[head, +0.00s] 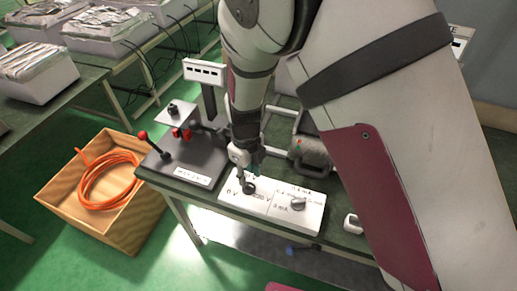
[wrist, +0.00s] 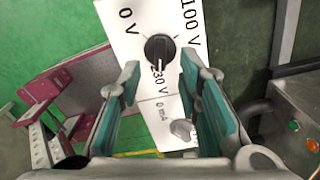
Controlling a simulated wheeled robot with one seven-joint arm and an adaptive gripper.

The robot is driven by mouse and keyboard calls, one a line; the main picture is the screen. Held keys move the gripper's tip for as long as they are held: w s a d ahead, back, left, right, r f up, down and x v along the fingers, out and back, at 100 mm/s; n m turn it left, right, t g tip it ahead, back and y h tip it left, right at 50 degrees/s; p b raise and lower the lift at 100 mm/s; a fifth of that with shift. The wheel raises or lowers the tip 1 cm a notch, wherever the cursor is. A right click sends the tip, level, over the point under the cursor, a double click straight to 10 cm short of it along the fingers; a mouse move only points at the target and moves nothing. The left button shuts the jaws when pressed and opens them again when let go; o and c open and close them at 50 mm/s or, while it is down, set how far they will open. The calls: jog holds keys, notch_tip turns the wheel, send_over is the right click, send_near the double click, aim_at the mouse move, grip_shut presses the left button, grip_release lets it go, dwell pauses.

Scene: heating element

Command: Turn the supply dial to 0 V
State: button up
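The supply dial is a black round knob (wrist: 159,47) on a white panel (wrist: 120,38) marked 0 V, 100 V and 230 V. Its light pointer mark seems to face the 230 V label, away from 0 V. In the head view the dial (head: 249,188) sits on the left half of the white box (head: 283,213). My gripper (wrist: 160,72) is open, its teal finger pads on either side with nothing held between them. The dial shows just beyond the fingertips; contact is not visible. In the head view my gripper (head: 246,165) is just above the dial, pointing down.
A second, grey knob (head: 298,203) is on the box's right half, marked in mA. A black base with a red-knobbed lever (head: 185,160) stands to the left. A grey unit (head: 311,152) with lights is behind. A wooden crate (head: 60,203) holds orange cable (head: 108,180).

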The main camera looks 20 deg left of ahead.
aim_at(249, 184)
jog(key=shift+f, duration=2.25)
grip_shut()
